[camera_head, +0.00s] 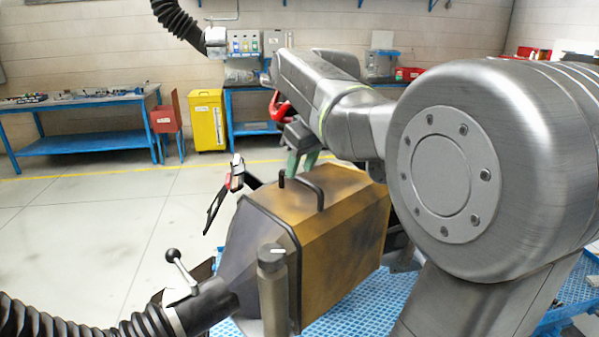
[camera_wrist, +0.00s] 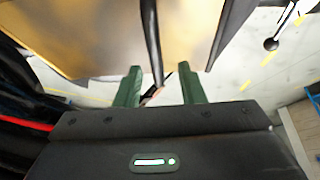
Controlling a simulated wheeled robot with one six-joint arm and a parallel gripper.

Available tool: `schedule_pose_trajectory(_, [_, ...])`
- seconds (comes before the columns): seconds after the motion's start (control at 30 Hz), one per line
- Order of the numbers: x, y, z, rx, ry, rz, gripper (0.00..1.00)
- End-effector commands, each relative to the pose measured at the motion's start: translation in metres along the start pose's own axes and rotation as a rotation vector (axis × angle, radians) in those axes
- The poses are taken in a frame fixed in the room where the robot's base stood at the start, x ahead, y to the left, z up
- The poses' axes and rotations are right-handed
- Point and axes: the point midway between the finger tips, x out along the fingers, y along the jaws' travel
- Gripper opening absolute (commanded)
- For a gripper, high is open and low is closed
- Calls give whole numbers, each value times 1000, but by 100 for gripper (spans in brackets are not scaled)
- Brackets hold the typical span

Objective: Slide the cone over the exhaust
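The cone (camera_head: 340,225) is a brown-gold, box-like hood with a dark tapering end (camera_head: 250,238) towards the hose. A black bar handle (camera_head: 305,182) arches over its top. My gripper (camera_head: 302,163) has green fingers and is just above and behind the handle. In the wrist view, the fingers (camera_wrist: 160,88) are apart, with a black bar (camera_wrist: 151,40), which looks like the handle, showing between them and a gap on each side. Nothing is held. I cannot make out the exhaust; the hood and my arm hide much of that area.
A ribbed black hose (camera_head: 70,322) with a lever (camera_head: 180,268) joins the hood at lower left. A dark part with a plate (camera_head: 215,208) juts out beyond the hood. Blue grating (camera_head: 350,318) lies below. A yellow bin (camera_head: 207,120) and workbench (camera_head: 85,100) stand far back; floor at left is clear.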

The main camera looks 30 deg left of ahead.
Motion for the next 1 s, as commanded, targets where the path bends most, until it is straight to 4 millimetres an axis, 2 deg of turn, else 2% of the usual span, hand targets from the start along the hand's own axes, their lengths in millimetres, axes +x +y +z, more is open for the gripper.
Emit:
schedule_pose_trajectory(0.1, [16,0,0,0,-2,-1,36])
schedule_pose_trajectory(0.2, [22,0,0,0,-1,0,36])
schedule_pose_trajectory(0.53, [26,0,0,0,0,0,36])
schedule_pose_trajectory(0.57, [26,0,0,0,0,0,32])
schedule_pose_trajectory(0.73, [25,0,0,0,0,0,0])
schedule_pose_trajectory(1.0, [26,-1,-3,0,0,0,0])
